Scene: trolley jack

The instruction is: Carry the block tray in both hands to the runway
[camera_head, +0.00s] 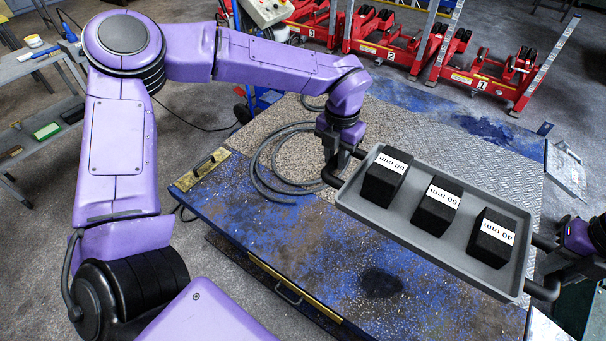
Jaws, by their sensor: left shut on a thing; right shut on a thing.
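The grey block tray (432,240) is held above the blue workbench, tilted in the picture with its right end lower in view. Three black blocks stand in it in a row, with white labels: an 80 mm block (381,186), a 60 mm block (434,212) and a 40 mm block (489,243). My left gripper (334,166) is shut on the tray's left handle. My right gripper (553,270) is shut on the handle at the right end, partly cut off by the picture edge. I cannot tell which surface is the runway.
The blue, worn workbench (300,235) lies below, with a patterned metal plate (470,150) and a coiled grey hose (262,180) on it. Red trolley jacks (480,78) numbered 1 to 3 stand on the floor behind. A grey side bench (35,62) stands at left.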

